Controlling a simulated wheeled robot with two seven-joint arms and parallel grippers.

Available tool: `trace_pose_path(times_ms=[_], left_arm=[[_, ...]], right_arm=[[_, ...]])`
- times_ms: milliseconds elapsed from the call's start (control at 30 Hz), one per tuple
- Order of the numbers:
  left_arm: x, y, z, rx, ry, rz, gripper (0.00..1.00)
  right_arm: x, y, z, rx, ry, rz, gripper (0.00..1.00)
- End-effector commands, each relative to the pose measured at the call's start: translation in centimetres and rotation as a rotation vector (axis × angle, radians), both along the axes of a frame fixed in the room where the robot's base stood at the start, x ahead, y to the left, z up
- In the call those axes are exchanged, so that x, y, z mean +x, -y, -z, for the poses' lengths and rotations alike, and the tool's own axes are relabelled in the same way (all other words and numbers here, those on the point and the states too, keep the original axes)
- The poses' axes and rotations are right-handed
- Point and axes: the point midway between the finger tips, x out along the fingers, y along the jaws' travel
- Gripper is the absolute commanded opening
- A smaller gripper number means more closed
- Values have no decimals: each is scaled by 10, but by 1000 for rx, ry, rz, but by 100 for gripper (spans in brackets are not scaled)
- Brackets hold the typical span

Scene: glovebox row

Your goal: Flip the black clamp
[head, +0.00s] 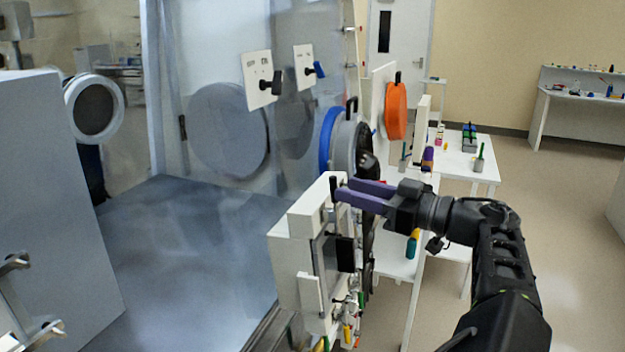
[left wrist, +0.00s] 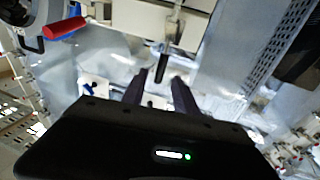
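A small upright black clamp handle (head: 333,189) stands at the top of the white box unit, right by the fingertips of my left gripper (head: 345,192). The left gripper's purple fingers are parted, with nothing seen between them. In the left wrist view, the black clamp handle (left wrist: 161,67) hangs from a metal bracket just beyond the gap between the open fingertips (left wrist: 158,85). I cannot tell whether a finger touches it. Another black clamp (head: 277,82) is on a white plate behind, well away from the gripper. My right gripper is not in view.
A blue-rimmed round port (head: 326,140) and an orange disc (head: 396,110) stand behind. A red handle (left wrist: 64,28) shows at the upper left of the wrist view. Open floor (head: 570,240) lies at right.

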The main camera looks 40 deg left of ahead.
Motion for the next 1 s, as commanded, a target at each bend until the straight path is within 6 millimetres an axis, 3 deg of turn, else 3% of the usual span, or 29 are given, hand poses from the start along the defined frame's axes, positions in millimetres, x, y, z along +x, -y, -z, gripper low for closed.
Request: trace_pose_path(times_ms=[267,733,1000], left_arm=[[-1,-6,0,-3,-2,-3,35],[-8,-68,-2,-2,-3,-3,35],[-9,-78,1,-2,-1,1,35]], right_arm=[[0,0,-1,0,0,0,36],[-2,1,-18,-4,-7,2,36],[-3,1,-19,-6,-8,2,36]])
